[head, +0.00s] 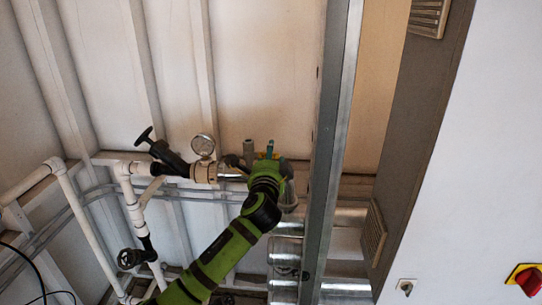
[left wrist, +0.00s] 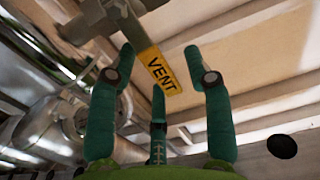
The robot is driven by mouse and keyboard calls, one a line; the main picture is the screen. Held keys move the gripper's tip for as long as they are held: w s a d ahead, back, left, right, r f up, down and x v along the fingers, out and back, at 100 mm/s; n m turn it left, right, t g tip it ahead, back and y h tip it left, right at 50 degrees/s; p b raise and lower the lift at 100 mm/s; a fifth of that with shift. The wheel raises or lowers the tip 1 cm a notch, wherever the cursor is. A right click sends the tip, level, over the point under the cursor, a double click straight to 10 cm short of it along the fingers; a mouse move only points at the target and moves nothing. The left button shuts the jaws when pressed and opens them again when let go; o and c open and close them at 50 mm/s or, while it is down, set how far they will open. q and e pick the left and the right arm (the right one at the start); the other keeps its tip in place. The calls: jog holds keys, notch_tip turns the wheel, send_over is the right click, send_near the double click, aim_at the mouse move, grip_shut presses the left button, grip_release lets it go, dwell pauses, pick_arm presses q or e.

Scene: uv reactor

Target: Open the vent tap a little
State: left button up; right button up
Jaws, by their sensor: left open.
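A yellow tag (left wrist: 160,71) marked VENT hangs beside a grey-brown metal fitting (left wrist: 100,22) at the top of the left wrist view. This fitting looks like the vent tap, but I cannot make out its handle clearly. My left gripper (left wrist: 158,55) has green fingers spread apart, with the tag showing between them and nothing held. The fitting lies beyond the left finger; I cannot tell whether they touch. In the head view my left gripper (head: 270,152) is at the pipework, beside a small grey upright fitting (head: 248,147), and hides part of the pipe end. My right gripper is not in view.
A round gauge (head: 203,145) and a black-handled valve (head: 164,155) sit left of my gripper. A metal upright (head: 335,130) stands close on the right. Shiny cylinders (head: 285,262) lie below. A white cabinet (head: 480,150) with a red switch (head: 527,281) fills the right.

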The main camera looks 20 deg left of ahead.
pick_arm(q)
grip_shut()
jog(key=shift+r+n, duration=0.7)
jog(key=shift+n, duration=0.5)
jog(key=n, duration=0.1)
jog(key=r+n, duration=0.1)
jog(key=shift+a+r+n, duration=0.2)
jog(key=shift+n, duration=0.1)
grip_release()
jog(key=v, duration=1.2)
